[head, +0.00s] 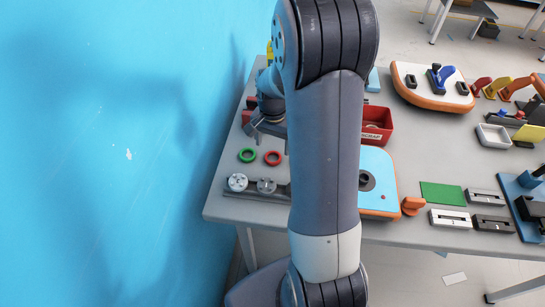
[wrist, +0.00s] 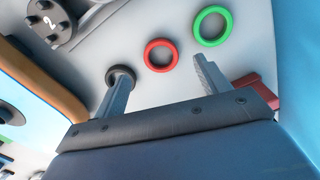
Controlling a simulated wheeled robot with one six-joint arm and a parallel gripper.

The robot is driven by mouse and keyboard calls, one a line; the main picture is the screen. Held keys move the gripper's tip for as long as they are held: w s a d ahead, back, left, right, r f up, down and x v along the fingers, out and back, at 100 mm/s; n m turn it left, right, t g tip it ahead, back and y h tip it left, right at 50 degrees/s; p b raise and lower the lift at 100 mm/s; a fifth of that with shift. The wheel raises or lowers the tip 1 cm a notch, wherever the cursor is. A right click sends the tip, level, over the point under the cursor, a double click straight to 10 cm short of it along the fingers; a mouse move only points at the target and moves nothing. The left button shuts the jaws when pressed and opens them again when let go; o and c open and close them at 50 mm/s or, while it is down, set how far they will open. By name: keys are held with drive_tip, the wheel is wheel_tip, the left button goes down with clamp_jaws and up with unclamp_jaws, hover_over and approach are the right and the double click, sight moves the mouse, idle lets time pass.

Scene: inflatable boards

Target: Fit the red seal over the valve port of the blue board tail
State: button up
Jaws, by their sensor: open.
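The red seal (head: 272,158) is a ring lying flat on the grey table, left of my arm. The wrist view shows the red seal (wrist: 149,55) just beyond and between my fingertips, with nothing gripped. My gripper (wrist: 160,70) is open; in the head view my gripper (head: 262,132) is above the table behind the seal, partly hidden by my arm. The blue board tail (head: 378,160) has an orange edge and lies right of my arm, partly covered by it. Its dark round valve port (head: 367,181) shows beside my arm.
A green ring (head: 248,155) lies just left of the red seal. A dark round piece (wrist: 120,72) shows at my left fingertip; I cannot tell if they touch. A holder with round knobs (head: 237,182) lies in front. A red bin (head: 378,133) stands behind the board. A blue wall is left.

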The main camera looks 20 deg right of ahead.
sight(272, 160)
drive_tip(key=shift+f+p, duration=0.5)
drive_tip(key=shift+f, duration=2.1)
drive_tip(key=shift+c, duration=0.2)
drive_tip(key=c, duration=1)
drive_tip(key=shift+r, duration=0.15)
